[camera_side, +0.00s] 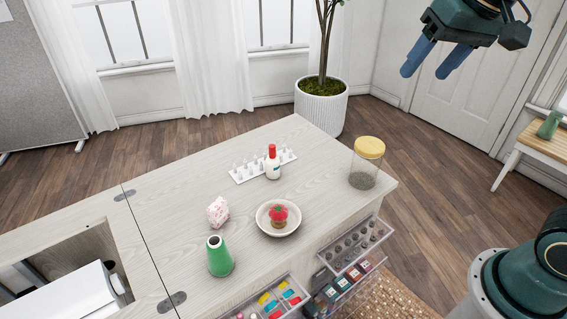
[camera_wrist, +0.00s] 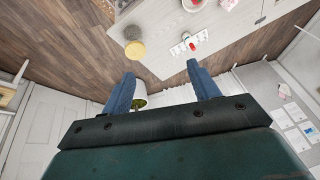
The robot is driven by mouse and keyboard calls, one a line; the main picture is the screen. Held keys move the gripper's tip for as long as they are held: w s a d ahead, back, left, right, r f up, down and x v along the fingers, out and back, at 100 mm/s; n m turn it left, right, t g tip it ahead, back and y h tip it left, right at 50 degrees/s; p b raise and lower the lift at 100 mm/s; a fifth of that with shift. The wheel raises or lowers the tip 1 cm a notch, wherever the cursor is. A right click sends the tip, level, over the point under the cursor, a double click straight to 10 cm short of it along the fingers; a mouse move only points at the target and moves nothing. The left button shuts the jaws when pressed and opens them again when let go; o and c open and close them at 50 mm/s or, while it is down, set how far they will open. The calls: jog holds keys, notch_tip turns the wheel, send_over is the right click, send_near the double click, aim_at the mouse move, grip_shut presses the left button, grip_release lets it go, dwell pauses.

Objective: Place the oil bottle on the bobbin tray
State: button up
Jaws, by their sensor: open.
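The oil bottle, a small white bottle with a red cap (camera_side: 272,168), stands upright near the back of the cabinet top. It also shows in the wrist view (camera_wrist: 191,44). The likely bobbin tray, a flat white strip with several small upright pegs (camera_side: 239,177), lies directly behind it. The bottle hides part of the strip; I cannot tell whether they touch. The strip shows in the wrist view (camera_wrist: 177,50) too. My gripper (camera_side: 426,73) is open and empty, high above and right of the cabinet. Its two blue fingers stand apart in the wrist view (camera_wrist: 161,70).
A yellow-lidded jar (camera_side: 365,165) stands at the right corner. A bowl (camera_side: 262,222) with a red pincushion (camera_side: 278,215), a pink-white block (camera_side: 217,211) and a green cone (camera_side: 219,258) stand nearer the front. Open drawers (camera_side: 355,247) jut out. A potted plant (camera_side: 321,106) stands behind.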

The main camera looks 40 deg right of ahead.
jog(key=s+f+n+t, duration=0.1)
jog(key=s+f+n, duration=0.3)
jog(key=s+f, duration=0.3)
jog(key=s, duration=0.4)
jog(key=shift+s+d+f, duration=0.15)
jog(key=shift+d, duration=0.2)
jog(key=c, duration=0.4)
jog(key=shift+o, duration=0.2)
